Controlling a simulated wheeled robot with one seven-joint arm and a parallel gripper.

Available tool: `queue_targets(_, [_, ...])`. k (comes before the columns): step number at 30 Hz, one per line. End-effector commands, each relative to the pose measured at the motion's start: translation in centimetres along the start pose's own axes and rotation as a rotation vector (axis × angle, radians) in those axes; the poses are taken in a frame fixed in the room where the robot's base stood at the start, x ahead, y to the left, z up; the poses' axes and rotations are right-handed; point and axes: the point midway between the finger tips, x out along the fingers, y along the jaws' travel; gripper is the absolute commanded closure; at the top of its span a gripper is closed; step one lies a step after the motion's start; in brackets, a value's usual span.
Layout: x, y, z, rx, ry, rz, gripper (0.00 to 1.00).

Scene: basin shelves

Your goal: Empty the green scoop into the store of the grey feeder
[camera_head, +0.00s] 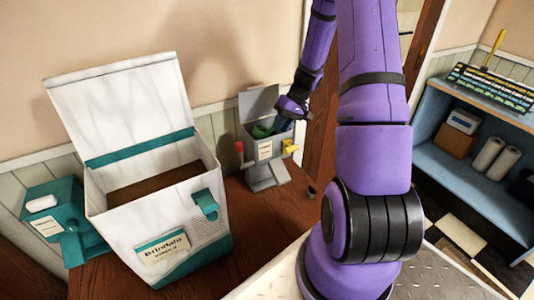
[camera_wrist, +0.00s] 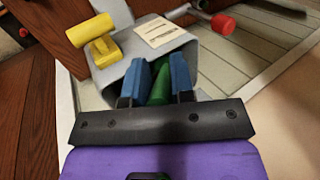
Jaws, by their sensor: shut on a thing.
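The grey feeder (camera_head: 265,152) stands on the brown wooden table with its grey lid (camera_head: 258,103) raised. It also shows in the wrist view (camera_wrist: 116,84), with a paper label on its front. My gripper (camera_head: 279,124) is at the feeder's open top. In the wrist view my gripper (camera_wrist: 163,72) has its two blue fingers shut on the green scoop (camera_wrist: 160,86). The scoop (camera_head: 261,131) shows partly at the feeder's mouth in the head view. Its bowl, any contents and the inside of the store are hidden.
A yellow handle (camera_head: 290,147) and a red knob (camera_head: 239,148) stick out from the feeder's sides. A large open white bag-like bin (camera_head: 160,215) stands to the left, beside a teal dispenser (camera_head: 66,215). A blue shelf (camera_head: 470,175) is at right.

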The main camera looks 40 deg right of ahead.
Motion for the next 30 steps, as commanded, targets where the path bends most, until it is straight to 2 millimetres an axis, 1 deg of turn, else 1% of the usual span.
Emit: queue_targets(30, [-0.27,0.56,-0.01,0.000,0.000,-0.071,1.00])
